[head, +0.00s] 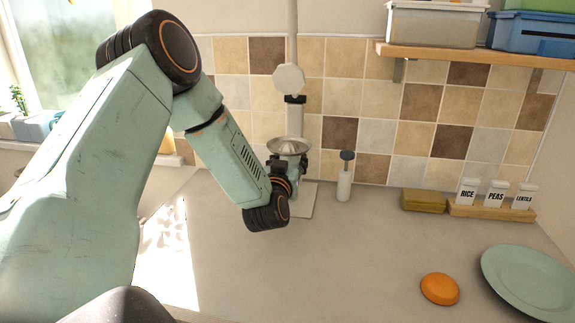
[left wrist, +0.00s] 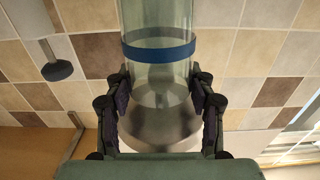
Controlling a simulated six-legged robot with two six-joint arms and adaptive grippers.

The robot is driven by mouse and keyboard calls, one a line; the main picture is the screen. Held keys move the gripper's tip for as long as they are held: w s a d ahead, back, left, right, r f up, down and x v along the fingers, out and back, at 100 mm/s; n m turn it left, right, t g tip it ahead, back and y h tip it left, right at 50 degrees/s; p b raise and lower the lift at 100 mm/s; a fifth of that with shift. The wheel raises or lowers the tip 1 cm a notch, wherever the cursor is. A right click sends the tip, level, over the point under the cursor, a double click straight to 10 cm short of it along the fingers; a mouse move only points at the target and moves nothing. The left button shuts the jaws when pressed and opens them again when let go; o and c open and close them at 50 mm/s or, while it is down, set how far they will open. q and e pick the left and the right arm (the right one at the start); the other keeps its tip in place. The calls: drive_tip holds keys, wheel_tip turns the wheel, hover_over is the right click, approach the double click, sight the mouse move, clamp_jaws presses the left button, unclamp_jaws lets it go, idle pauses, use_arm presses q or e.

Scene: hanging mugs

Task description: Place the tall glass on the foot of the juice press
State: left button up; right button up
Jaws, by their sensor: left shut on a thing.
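The tall glass (left wrist: 158,22) is clear with a blue band and stands between the fingers of my left gripper (left wrist: 160,92), which is shut on it. In the head view my left gripper (head: 288,168) is in front of the juice press, and my wrist hides the glass. The juice press (head: 295,112) has a pale column and a metal cone (head: 288,146) just above my gripper. Its flat pale foot (head: 304,203) shows partly beside my wrist. I cannot tell whether the glass touches the foot. My right gripper is not in view.
A pale bottle with a dark top (head: 344,184) stands right of the press. A yellow-brown sponge (head: 423,200), a rack of labelled jars (head: 495,209), an orange fruit half (head: 440,288) and a green plate (head: 535,280) are farther right. The middle counter (head: 330,265) is clear.

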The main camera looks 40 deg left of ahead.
use_arm(q)
drive_tip(key=shift+w+a, duration=0.1)
drive_tip(key=shift+w, duration=0.05)
drive_tip(key=shift+f+b, duration=0.3)
drive_tip(key=shift+f, duration=0.1)
idle(0.4)
drive_tip(key=o, duration=1.4)
drive_tip(key=shift+o, duration=0.3)
drive_tip(key=shift+f, duration=0.1)
drive_tip(key=shift+o, duration=1.2)
drive_tip(key=v, duration=1.2)
